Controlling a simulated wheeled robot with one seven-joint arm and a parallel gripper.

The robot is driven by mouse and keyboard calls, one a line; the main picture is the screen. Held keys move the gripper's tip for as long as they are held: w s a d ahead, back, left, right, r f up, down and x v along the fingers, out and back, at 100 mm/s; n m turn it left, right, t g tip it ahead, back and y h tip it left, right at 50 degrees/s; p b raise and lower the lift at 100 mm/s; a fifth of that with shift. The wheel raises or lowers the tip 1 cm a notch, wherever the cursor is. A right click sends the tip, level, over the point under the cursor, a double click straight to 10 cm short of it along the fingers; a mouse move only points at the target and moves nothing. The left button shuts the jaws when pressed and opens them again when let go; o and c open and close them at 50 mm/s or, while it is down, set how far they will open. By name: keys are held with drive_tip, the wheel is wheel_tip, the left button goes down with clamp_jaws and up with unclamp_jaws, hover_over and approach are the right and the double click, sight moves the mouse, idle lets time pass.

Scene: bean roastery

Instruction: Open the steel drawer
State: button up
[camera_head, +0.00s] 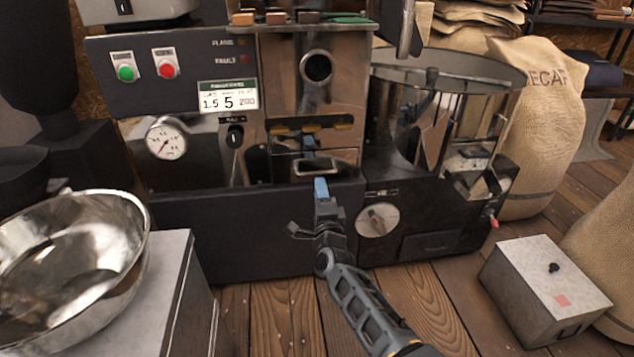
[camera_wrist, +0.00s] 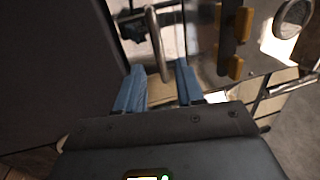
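The steel drawer (camera_head: 283,167) is set low in the middle of the roasting machine, below yellow-tipped parts. Its shiny front reflects its surroundings. My gripper (camera_head: 321,187) is in front of it, with blue fingers pointing toward it. In the wrist view, my gripper (camera_wrist: 160,84) is open, with a clear gap between the two blue fingers. A bent steel bar handle (camera_wrist: 156,44) stands just beyond them, its near end reaching into the gap. I cannot tell whether either finger touches it. The drawer looks shut, though the gripper partly hides it in the head view.
A pressure gauge (camera_head: 166,138) and a green button (camera_head: 126,73) are on the machine's left. A round cooling drum (camera_head: 450,68) stands right. A steel bowl (camera_head: 70,262) sits on a pale cabinet at left. A grey box (camera_head: 545,290) is on the wooden floor at right.

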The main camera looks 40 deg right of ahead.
sight(317, 176)
drive_tip(key=b+x, duration=0.2)
drive_tip(key=x, duration=0.4)
clamp_jaws()
idle(0.3)
idle(0.4)
